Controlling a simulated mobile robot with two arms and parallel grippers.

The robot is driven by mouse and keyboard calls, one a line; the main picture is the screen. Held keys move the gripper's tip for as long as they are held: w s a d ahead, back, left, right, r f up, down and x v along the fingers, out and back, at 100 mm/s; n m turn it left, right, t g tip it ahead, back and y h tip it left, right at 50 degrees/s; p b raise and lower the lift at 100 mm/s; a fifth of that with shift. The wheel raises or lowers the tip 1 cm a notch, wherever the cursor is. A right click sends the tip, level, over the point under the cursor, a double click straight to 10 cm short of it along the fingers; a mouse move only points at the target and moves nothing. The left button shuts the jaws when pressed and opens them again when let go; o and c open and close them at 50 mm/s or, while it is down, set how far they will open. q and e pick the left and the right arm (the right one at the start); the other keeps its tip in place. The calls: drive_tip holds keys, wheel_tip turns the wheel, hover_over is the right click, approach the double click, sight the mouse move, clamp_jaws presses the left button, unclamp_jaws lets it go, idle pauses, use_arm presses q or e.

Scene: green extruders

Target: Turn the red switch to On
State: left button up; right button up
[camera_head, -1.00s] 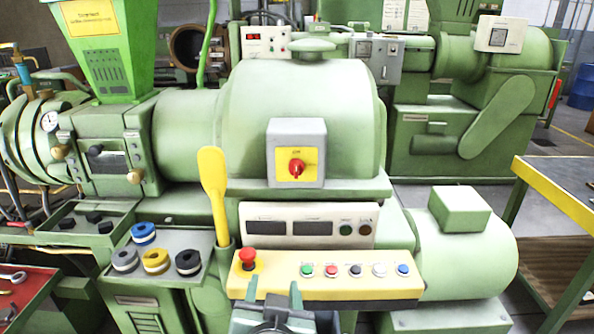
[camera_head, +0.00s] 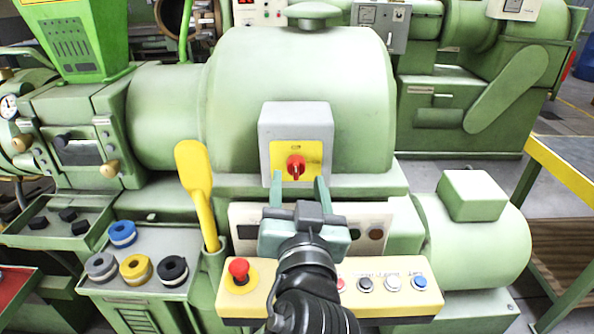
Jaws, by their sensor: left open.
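The red switch (camera_head: 296,166) is a rotary knob on a yellow plate of a grey box (camera_head: 296,120), mounted on the front of the green extruder (camera_head: 300,70). My left gripper (camera_head: 298,180) is open, with its two teal fingers pointing up at the box, one on each side below the knob in the picture. Nothing is between the fingers. I cannot tell how far the fingertips are from the knob. The lettering on the plate is too small to read. My right gripper is not in view.
A yellow paddle (camera_head: 197,185) stands left of the box. Below, my arm covers part of a cream button panel (camera_head: 385,300) with a red mushroom button (camera_head: 239,270). Tape rolls (camera_head: 136,268) lie on a grey tray at left. A yellow-edged table (camera_head: 565,170) stands at right.

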sight(297, 173)
use_arm(q)
drive_tip(key=w, duration=0.3)
drive_tip(key=shift+w+a+f, duration=0.1)
drive_tip(key=shift+w, duration=0.3)
clamp_jaws()
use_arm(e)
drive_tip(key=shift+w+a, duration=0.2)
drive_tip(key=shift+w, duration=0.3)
